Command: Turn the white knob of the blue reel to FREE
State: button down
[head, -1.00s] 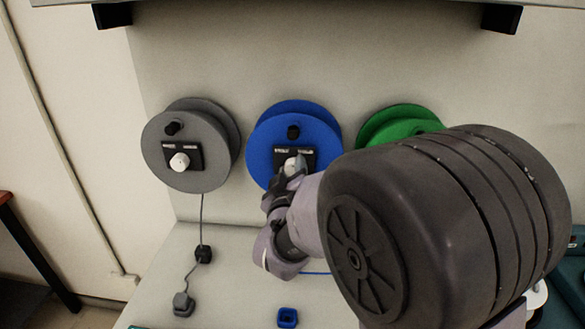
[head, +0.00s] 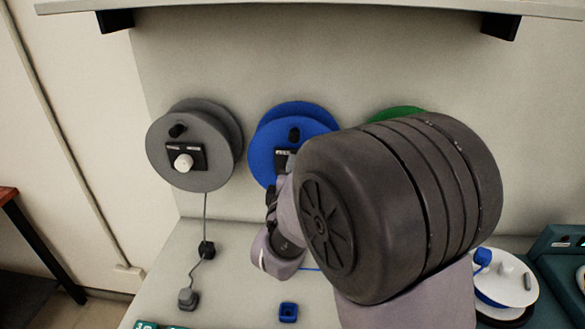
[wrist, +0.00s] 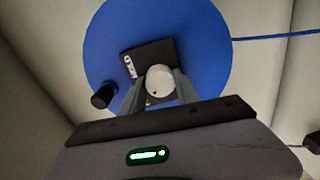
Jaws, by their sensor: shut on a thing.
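The blue reel (head: 262,150) is mounted on the wall panel, partly covered by my arm in the head view. In the wrist view the reel's blue disc (wrist: 110,45) carries a black plate (wrist: 140,60) with a HOLD label. The white knob (wrist: 159,80) sits on that plate, with a small dark dot on its face. My gripper (wrist: 158,88) is shut on the white knob, one finger on each side. No FREE label is readable; part of the plate is hidden by the finger. In the head view my arm hides the knob.
A grey reel (head: 160,150) with its own white knob (head: 184,162) is at the left. A green reel (head: 395,113) at the right is mostly behind my arm. A blue connector (head: 288,312) and a grey plug (head: 187,298) lie on the bench. A shelf (head: 300,8) runs above.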

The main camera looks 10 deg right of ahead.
jog(key=shift+r+n, duration=0.1)
jog(key=shift+n, duration=0.4)
jog(key=c, duration=0.9)
grip_release()
jog(key=shift+w, duration=0.1)
jog(key=b+v, duration=0.9)
jog(key=v, duration=0.8)
jog(key=shift+s, duration=0.25)
